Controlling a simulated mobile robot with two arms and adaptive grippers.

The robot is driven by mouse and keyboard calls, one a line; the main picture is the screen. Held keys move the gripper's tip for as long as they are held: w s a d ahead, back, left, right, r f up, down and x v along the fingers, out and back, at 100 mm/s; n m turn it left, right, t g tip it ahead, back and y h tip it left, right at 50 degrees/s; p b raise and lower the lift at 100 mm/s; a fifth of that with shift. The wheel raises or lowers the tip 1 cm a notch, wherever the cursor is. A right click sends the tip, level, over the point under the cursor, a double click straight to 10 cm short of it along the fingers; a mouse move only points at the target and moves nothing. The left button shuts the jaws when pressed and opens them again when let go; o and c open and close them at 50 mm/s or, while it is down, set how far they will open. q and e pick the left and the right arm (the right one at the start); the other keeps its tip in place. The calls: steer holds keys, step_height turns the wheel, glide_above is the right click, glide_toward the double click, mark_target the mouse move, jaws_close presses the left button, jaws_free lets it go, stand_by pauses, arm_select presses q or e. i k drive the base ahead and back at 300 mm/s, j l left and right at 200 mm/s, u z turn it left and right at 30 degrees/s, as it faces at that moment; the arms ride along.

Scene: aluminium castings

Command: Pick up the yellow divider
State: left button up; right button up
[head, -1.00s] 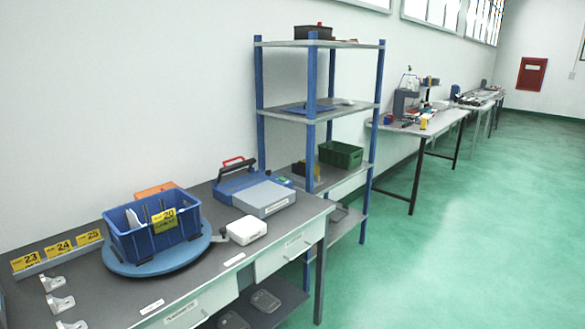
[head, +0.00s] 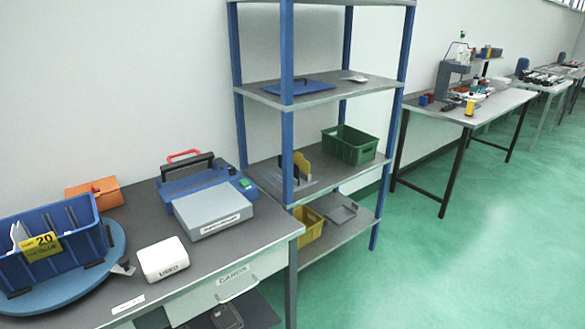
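A yellow upright plate, which looks like the yellow divider (head: 302,168), stands on the middle shelf of the blue-post rack. A dark upright piece (head: 289,168) is just left of it, and a blue post hides part of this group. A yellow card marked 20 (head: 42,246) is on the front of the blue crate. Neither of my grippers is in view.
The rack's shelf (head: 345,182) also carries a green crate (head: 350,145). A yellow bin (head: 308,230) is on the shelf below. The workbench (head: 125,215) holds a blue crate (head: 85,240), a white box (head: 163,259) and a grey-lidded case (head: 212,208). Green floor (head: 480,240) is clear at right.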

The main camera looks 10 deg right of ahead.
mark_target(299, 160)
steer(key=i+l, duration=0.2)
steer(key=l, duration=0.15)
steer(key=i+l, duration=0.15)
steer(key=l, duration=0.2)
steer(key=i+l, duration=0.2)
steer(key=l, duration=0.15)
steer(key=i+l+u, duration=0.2)
steer(key=i+l, duration=0.3)
steer(key=i+l+u, duration=0.2)
steer(key=i+l, duration=0.3)
steer(key=i+l+u, duration=0.2)
steer(key=i+l, duration=0.2)
steer(key=l, duration=0.25)
